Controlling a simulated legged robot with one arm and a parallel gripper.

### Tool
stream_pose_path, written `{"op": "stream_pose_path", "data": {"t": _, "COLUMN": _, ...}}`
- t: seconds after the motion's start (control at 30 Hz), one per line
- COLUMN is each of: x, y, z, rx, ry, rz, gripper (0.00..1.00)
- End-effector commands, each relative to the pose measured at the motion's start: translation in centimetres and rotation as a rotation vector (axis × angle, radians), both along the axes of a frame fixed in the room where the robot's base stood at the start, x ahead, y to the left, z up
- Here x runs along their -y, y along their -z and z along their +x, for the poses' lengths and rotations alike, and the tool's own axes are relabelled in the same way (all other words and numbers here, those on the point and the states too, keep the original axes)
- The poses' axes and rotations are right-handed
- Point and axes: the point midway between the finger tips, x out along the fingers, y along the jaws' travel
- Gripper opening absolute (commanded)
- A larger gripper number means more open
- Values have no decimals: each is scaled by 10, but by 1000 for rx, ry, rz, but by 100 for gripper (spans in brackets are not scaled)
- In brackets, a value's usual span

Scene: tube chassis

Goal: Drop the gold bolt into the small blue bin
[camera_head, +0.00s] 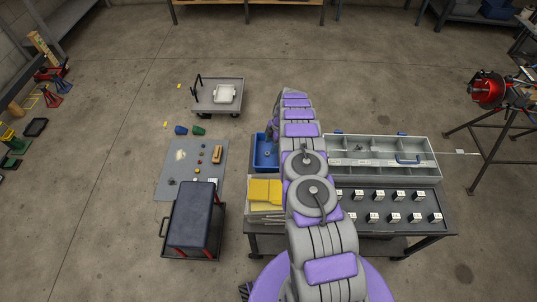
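A blue bin (260,157) sits at the left end of the dark bench, partly hidden behind my arm. My arm rises from the bottom centre, folds over at the top and comes down towards this bin. My gripper (271,134) is small and mostly hidden at the arm's far end, over or beside the back of the bin. I cannot see whether its fingers are open or shut, or whether it holds anything. I cannot make out the gold bolt. A smaller blue container (181,130) stands on the floor at the left, beside a green one (198,131).
The bench carries a grey compartment tray (433,161), several small white-topped blocks and a yellow item (264,190). Left of it are a grey mat (180,183) with small parts, a dark cart (192,215) and a grey trolley (218,104). A red machine (487,88) stands right.

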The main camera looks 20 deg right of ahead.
Motion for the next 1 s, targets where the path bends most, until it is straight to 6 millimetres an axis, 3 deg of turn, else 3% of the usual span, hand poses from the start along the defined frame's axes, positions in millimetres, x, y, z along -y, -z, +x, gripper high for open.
{"op": "stream_pose_path", "data": {"t": 0.13, "x": -1, "y": 0, "z": 0, "rx": 0, "ry": -1, "rz": -1, "gripper": 76}}
{"op": "stream_pose_path", "data": {"t": 0.57, "x": 2, "y": -9, "z": 1, "rx": 2, "ry": 1, "rz": 0, "gripper": 76}}
{"op": "stream_pose_path", "data": {"t": 0.77, "x": 9, "y": -35, "z": 1, "rx": 2, "ry": 0, "rz": -1, "gripper": 76}}
{"op": "stream_pose_path", "data": {"t": 1.0, "x": 22, "y": -86, "z": 1, "rx": 1, "ry": -2, "rz": -1, "gripper": 76}}
